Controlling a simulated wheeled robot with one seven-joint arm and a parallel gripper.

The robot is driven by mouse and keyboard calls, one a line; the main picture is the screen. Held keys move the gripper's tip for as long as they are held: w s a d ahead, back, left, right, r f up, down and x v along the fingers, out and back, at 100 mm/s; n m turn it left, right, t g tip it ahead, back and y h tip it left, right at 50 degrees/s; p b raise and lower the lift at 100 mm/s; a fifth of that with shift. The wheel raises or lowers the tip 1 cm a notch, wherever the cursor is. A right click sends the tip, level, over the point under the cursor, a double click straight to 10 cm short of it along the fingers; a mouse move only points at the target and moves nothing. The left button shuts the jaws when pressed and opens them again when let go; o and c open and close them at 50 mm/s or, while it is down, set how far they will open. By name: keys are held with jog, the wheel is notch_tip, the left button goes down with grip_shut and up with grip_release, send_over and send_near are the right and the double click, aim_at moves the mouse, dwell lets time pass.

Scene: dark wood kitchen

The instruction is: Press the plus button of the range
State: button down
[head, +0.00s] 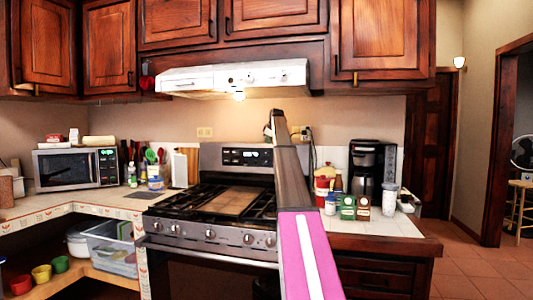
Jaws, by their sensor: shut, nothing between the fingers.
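The range (165,227) is stainless steel with black grates and stands in the middle of the head view. Its upright back panel (210,156) carries a dark control strip with a small lit display (261,154) and tiny buttons. The plus button cannot be made out at this size. My arm reaches up from the bottom, a purple link then a dark grey one, and covers the right part of the back panel. My gripper cannot be seen; it seems hidden behind the dark link, so its distance from the panel cannot be told.
A white hood (240,76) hangs above the range. A microwave (66,168) is on the left counter. A coffee maker (372,165), small green-labelled containers (348,207) and a white tub (389,198) crowd the right counter. Open floor (490,265) shows at far right.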

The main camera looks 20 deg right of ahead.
aim_at(266, 151)
jog(key=shift+f, duration=0.1)
jog(key=w+f, duration=0.2)
jog(key=w, duration=0.1)
jog(key=w+d+f, duration=0.1)
jog(key=w+f, duration=0.4)
jog(key=w, duration=0.1)
jog(key=shift+d+f, duration=0.2)
jog(key=shift+f, duration=0.2)
jog(key=shift+w+d, duration=0.15)
jog(key=shift+w, duration=0.1)
